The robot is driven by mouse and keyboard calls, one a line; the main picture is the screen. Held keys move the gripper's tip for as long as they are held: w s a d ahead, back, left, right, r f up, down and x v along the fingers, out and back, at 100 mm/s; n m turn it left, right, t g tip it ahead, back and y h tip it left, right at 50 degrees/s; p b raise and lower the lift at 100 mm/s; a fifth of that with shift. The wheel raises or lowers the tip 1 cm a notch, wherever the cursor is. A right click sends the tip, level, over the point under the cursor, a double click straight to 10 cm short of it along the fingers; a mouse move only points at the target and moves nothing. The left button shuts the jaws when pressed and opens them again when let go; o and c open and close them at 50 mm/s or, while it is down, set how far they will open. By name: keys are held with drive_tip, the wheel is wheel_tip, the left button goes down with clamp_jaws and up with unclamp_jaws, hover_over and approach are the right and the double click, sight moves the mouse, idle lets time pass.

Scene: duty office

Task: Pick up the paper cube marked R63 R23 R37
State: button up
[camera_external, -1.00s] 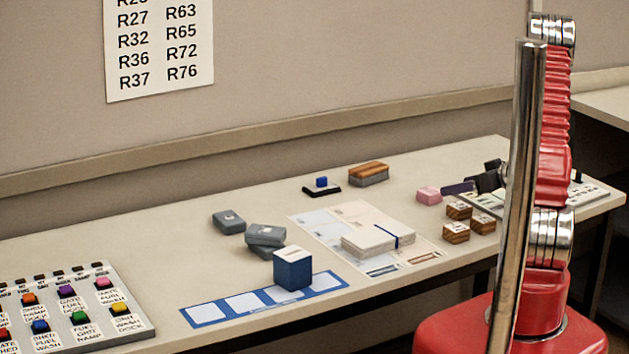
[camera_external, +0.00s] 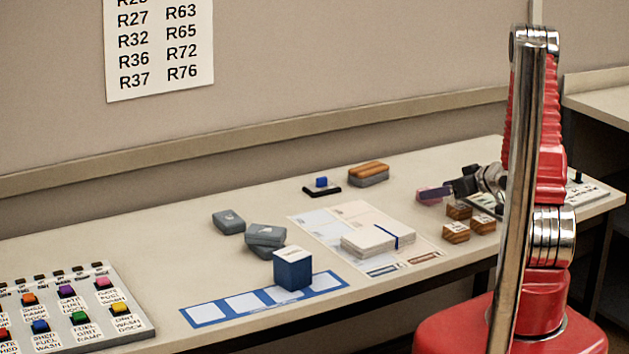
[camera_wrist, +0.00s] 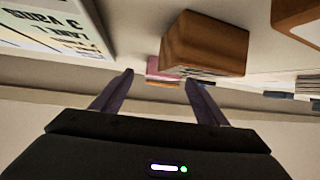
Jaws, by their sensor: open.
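A blue cube with a white top (camera_external: 293,269) stands on the blue strip with white squares (camera_external: 206,314) near the front edge of the desk. Faint print shows on its top, too small to read, so I cannot confirm the marks R63 R23 R37. My gripper (camera_external: 432,194) is well to the right of this cube, low over the desk, and overlaps the pink block (camera_external: 424,193) in this view. In the wrist view my gripper (camera_wrist: 159,77) is open, with nothing held; the pink block (camera_wrist: 165,67) shows beyond the fingertips. The blue cube is not clearly seen there.
Several wooden blocks with white labels (camera_external: 456,233) sit below my gripper; one shows large in the wrist view (camera_wrist: 204,45). A banded paper stack (camera_external: 368,241), grey boxes (camera_external: 266,234), a brush (camera_external: 368,174), a stamp (camera_external: 321,186) and a button panel (camera_external: 130,297) also occupy the desk.

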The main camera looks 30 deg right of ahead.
drive_tip(key=x, duration=0.4)
drive_tip(key=shift+w+a, duration=0.1)
drive_tip(key=shift+c, duration=0.2)
drive_tip(key=c, duration=1.2)
